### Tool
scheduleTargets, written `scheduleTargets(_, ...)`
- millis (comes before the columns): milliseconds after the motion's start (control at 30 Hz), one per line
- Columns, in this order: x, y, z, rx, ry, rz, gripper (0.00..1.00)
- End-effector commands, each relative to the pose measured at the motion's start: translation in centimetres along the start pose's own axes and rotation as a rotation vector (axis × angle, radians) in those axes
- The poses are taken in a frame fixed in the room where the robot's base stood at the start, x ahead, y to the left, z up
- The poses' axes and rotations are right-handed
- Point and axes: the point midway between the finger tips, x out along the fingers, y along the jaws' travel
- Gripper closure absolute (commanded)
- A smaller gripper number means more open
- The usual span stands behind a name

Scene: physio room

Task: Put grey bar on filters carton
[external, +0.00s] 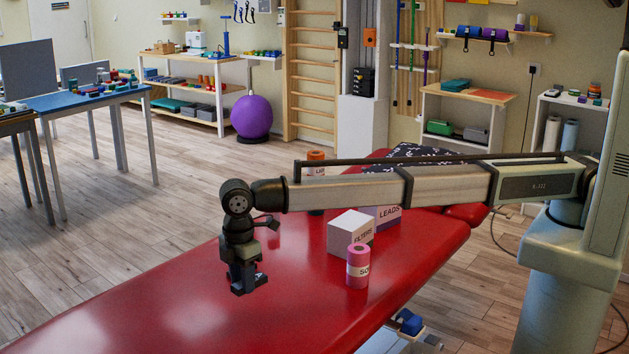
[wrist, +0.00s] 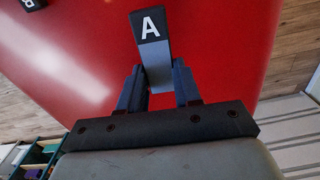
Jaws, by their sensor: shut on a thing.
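The grey bar (wrist: 164,66) has a dark end with a white letter A. My gripper (wrist: 160,88) is shut on its near part in the wrist view, and the lettered end points away from the jaws. In the external view my gripper (external: 243,284) points down over the red bench, with the bar's lettered end (external: 261,279) showing at its right. I cannot tell whether the bar touches the bench. The filters carton (external: 347,238) is a white box lettered FILTERS, standing on the bench to the right of my gripper, apart from it. Its top looks bare.
A pink cylinder (external: 357,270) stands just in front of the carton. A purple-and-white LEADS box (external: 387,215) and an orange-capped container (external: 316,156) stand behind it. A dark lettered piece (wrist: 32,4) shows at the wrist view's top left. The bench's left part is clear.

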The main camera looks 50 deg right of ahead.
Motion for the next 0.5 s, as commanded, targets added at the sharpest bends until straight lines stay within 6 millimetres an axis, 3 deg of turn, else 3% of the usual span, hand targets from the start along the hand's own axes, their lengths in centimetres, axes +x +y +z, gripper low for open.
scheduleTargets(267,-1.7,7.5,4.8,0.093,0.0,0.001,0.97)
scheduleTargets(500,-5.0,13.7,12.8,0.196,0.001,0.001,0.97)
